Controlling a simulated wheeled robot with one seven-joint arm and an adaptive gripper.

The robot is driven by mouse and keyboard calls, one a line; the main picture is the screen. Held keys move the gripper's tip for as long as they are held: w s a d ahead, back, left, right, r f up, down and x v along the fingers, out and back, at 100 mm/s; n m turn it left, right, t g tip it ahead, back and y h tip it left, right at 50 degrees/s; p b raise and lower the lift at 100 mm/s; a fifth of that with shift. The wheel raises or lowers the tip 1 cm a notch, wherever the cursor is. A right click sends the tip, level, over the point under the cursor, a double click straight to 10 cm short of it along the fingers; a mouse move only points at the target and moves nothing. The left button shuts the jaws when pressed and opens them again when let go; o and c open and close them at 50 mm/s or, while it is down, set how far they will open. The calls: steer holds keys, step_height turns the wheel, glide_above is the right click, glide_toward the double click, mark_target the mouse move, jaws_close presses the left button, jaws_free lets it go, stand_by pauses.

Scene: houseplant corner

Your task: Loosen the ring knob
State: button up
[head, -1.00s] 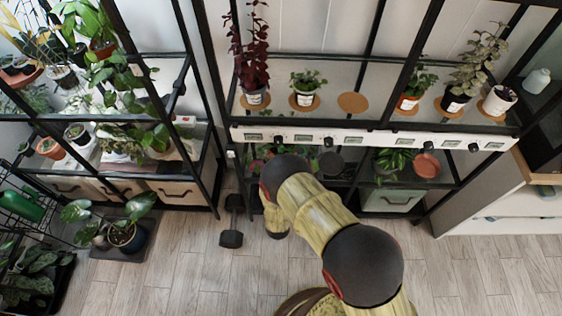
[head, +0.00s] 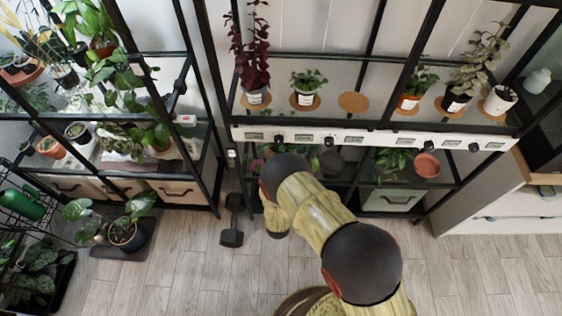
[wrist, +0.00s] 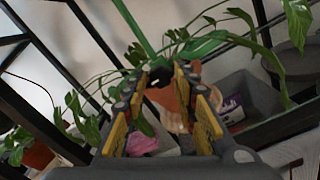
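In the wrist view my gripper (wrist: 161,80) has its two yellow-padded fingers apart. A small dark round part (wrist: 160,74) lies between the fingertips, at the lower end of a thin green rod (wrist: 133,24). It may be the ring knob; I cannot tell for sure. It nearly fills the gap at the tips, but no clear contact with either pad shows. Green leaves and stems (wrist: 205,45) surround the fingertips. In the head view my arm reaches to the lower part of the middle shelf rack, and hides my gripper and the ring knob.
The middle rack's white strip (head: 365,138) has several black knobs and small displays above my arm. Potted plants stand on the shelf over it. A terracotta pot (head: 427,165) is on the lower shelf. A dumbbell (head: 232,221) lies on the floor left of my arm. Black posts frame the rack.

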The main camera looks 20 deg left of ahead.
steer(key=shift+o, duration=1.3)
steer(key=shift+r, duration=0.1)
steer(key=v, duration=1.1)
steer(key=shift+s, duration=0.4)
steer(key=shift+m, duration=0.3)
